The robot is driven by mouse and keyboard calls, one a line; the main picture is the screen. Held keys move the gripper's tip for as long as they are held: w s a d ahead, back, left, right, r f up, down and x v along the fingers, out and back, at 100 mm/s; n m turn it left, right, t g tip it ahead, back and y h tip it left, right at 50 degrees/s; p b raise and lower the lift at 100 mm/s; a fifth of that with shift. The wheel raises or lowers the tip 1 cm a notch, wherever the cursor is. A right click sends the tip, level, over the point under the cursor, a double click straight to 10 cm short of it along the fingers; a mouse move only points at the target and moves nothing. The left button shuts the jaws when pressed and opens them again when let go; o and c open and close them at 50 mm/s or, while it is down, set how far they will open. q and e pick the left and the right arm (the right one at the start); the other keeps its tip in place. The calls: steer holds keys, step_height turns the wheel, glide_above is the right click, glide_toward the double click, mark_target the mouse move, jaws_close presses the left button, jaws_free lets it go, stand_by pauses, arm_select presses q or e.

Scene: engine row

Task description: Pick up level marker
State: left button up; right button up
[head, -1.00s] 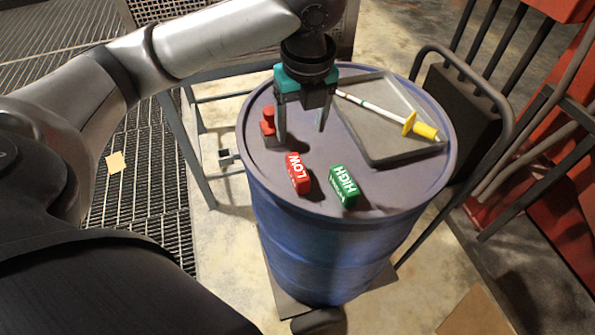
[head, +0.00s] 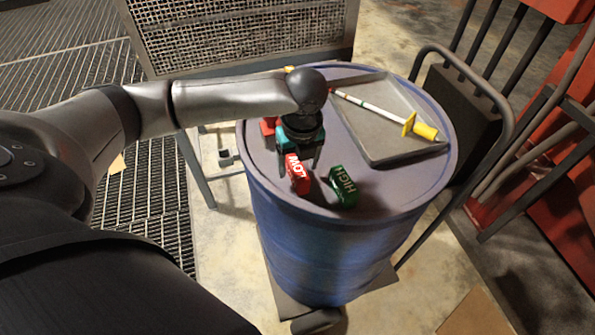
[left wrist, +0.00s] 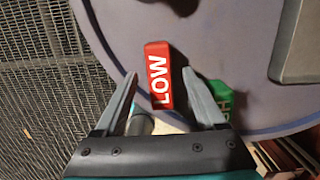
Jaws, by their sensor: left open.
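Two level markers stand on top of the blue drum (head: 400,200). The red LOW marker (head: 300,178) is under my left gripper (head: 299,172), which partly covers it in the head view. The green HIGH marker (head: 343,187) stands just to its right. My left gripper is open and points down. In the left wrist view, the red LOW marker (left wrist: 158,75) shows ahead of and between the open fingertips (left wrist: 158,82). The green HIGH marker (left wrist: 218,96) is partly hidden behind the right finger there. My right gripper is not in view.
A grey tray (head: 385,158) with a yellow-ended dipstick-like rod (head: 375,109) fills the drum top's back right. A red object (head: 268,125) is partly hidden behind my left gripper. A mesh-sided metal frame (head: 240,40) stands behind, and a dark handrail (head: 490,90) stands at right.

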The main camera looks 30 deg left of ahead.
arm_select(q)
steer(key=shift+f, duration=0.6)
steer(key=shift+f+p, duration=0.2)
steer(key=shift+p, duration=0.15)
jaws_close()
stand_by(0.7)
